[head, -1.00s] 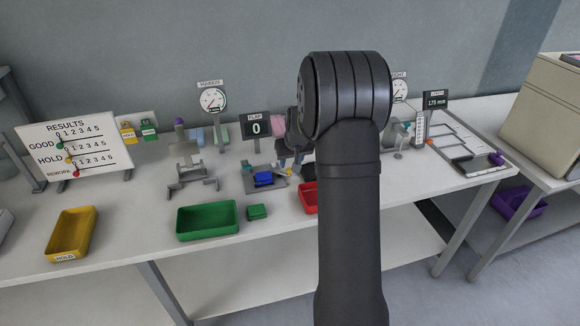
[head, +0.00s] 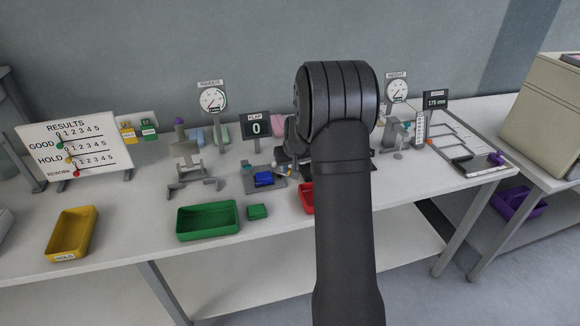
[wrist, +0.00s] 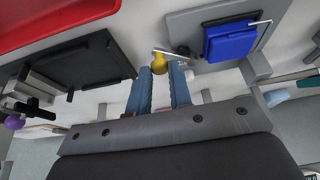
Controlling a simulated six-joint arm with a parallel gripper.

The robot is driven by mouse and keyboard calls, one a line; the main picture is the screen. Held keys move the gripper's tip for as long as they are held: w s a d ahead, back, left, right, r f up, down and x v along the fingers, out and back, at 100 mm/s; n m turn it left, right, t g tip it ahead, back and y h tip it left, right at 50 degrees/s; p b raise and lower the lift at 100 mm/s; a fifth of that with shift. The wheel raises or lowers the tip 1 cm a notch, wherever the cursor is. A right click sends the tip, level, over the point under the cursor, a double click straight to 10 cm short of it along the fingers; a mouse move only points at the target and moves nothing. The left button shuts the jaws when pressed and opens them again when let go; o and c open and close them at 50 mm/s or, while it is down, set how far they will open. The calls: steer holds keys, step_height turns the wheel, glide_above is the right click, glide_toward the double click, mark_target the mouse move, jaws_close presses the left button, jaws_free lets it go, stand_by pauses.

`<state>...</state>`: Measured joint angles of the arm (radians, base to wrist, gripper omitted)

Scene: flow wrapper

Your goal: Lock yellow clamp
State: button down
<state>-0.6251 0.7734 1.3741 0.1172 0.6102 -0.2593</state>
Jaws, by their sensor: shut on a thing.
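The yellow clamp's rounded knob (wrist: 159,65) shows in the wrist view, with a thin metal bar beside it running toward the grey fixture plate (wrist: 192,20). My gripper (wrist: 160,76) has its two blue fingers on either side of the knob and is shut on it. A blue block (wrist: 230,42) lies on the fixture plate with a thin pale rod across its edge. In the head view the blue block (head: 263,179) sits on the fixture left of my arm.
A green tray (head: 207,234) and a small green block (head: 257,212) stand in front of the fixture. A red tray (head: 306,209) is partly behind my arm. A dark plate (wrist: 85,68) lies beside the fingers. A yellow tray (head: 55,250) stands at the left.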

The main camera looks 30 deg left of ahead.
steer(key=shift+s, duration=0.1)
steer(key=m, duration=0.1)
steer(key=s+m+h, duration=0.1)
steer(key=m, duration=0.1)
steer(key=s+m+t, duration=0.1)
steer(key=shift+s+a+m+h, duration=0.15)
steer(key=shift+a+m+h, duration=0.15)
steer(key=shift+m, duration=0.1)
steer(key=m, duration=0.1)
steer(key=s+m+h, duration=0.1)
steer(key=m, duration=0.1)
steer(key=shift+s+a+t, duration=0.2)
steer(key=shift+a+t, duration=0.1)
steer(key=shift+a, duration=0.1)
steer(key=shift+s+a+m+h, duration=0.2)
steer(key=shift+a+m+h, duration=0.05)
steer(key=shift+m, duration=0.4)
steer(key=shift+s+a+m+h, duration=0.2)
steer(key=shift+m+h, duration=0.05)
steer(key=shift+m, duration=0.4)
steer(key=c, duration=1.3)
jaws_free()
steer(key=v, duration=1.7)
steer(key=shift+a+r, duration=0.15)
steer(key=shift+r, duration=0.1)
